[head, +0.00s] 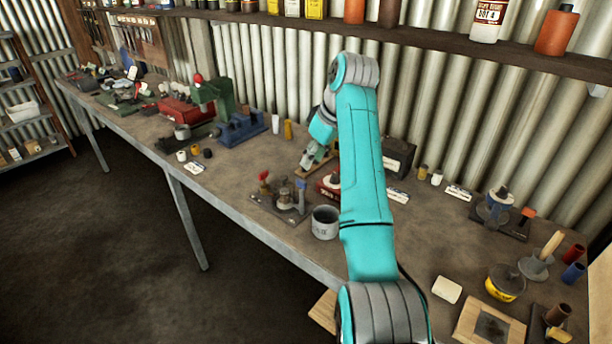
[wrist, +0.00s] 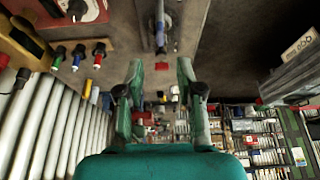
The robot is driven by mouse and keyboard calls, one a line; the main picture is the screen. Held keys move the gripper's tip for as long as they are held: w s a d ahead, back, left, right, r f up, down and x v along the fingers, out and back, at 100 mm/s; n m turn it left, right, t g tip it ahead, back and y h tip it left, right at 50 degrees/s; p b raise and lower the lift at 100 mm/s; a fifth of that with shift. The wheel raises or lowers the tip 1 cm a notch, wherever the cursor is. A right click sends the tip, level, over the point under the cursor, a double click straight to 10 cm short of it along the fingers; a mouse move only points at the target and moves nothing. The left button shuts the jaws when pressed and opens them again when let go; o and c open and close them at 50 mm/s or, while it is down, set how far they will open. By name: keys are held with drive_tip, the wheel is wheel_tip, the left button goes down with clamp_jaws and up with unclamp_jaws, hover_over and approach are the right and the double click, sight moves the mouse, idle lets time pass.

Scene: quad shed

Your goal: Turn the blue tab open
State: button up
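A small fixture on a dark base plate (head: 292,214) stands on the bench. It carries an upright blue tab (head: 301,189) on its right side and a red-topped part (head: 264,177) on its left. My gripper (head: 308,163) is above the bench, just behind the blue tab in the head view, apart from it as far as I can tell. In the wrist view my gripper (wrist: 158,68) has its two fingers spread with nothing between them. A grey-blue upright piece (wrist: 160,28) shows beyond the fingertips; I cannot tell whether it is the blue tab.
A grey mug (head: 325,223) stands right of the fixture, close to my arm. A red block (head: 327,189) and a black box (head: 398,157) lie behind. The bench front between fixture and edge is mostly clear.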

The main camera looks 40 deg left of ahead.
sight(302, 180)
drive_tip(key=x, duration=0.9)
clamp_jaws()
